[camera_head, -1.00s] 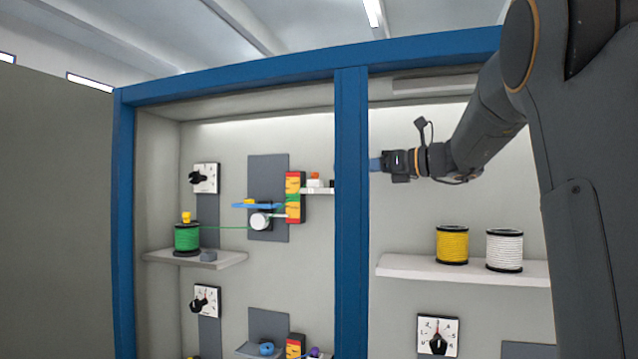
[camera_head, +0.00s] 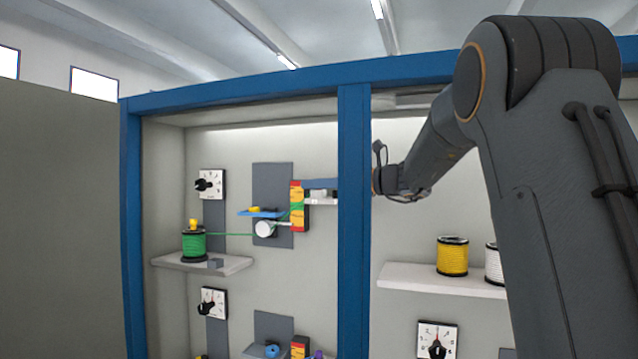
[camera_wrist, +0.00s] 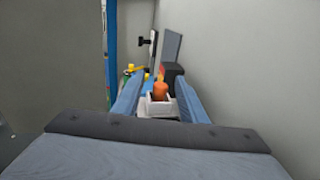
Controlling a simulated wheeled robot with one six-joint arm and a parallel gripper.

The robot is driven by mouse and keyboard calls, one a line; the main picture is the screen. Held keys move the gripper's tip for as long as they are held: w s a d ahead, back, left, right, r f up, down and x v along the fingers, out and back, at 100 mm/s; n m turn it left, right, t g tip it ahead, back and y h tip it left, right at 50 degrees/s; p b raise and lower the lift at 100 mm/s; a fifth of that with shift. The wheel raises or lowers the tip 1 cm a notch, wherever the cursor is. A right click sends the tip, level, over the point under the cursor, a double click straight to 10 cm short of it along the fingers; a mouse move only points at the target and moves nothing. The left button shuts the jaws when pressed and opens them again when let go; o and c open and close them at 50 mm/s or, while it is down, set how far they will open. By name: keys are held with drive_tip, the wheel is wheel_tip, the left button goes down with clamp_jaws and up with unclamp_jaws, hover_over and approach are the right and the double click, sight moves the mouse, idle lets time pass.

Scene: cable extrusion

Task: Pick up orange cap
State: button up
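An orange cap (camera_wrist: 161,91) sits in a small white box (camera_wrist: 158,108) in the wrist view. My gripper (camera_wrist: 158,81) is open, with one blue finger on each side of the cap. I see gaps on both sides; the fingers do not look closed on it. In the head view my gripper (camera_head: 312,183) reaches left past the blue post, just above a small white shelf (camera_head: 322,201). The cap is hidden there behind the fingers.
The blue cabinet post (camera_head: 354,230) stands close beside my gripper and arm. A red-yellow block (camera_head: 297,206) is just left of my fingertips. A green spool (camera_head: 194,245) and yellow spool (camera_head: 452,256) stand on shelves, with green cable running from the green one.

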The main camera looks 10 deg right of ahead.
clamp_jaws()
idle(0.4)
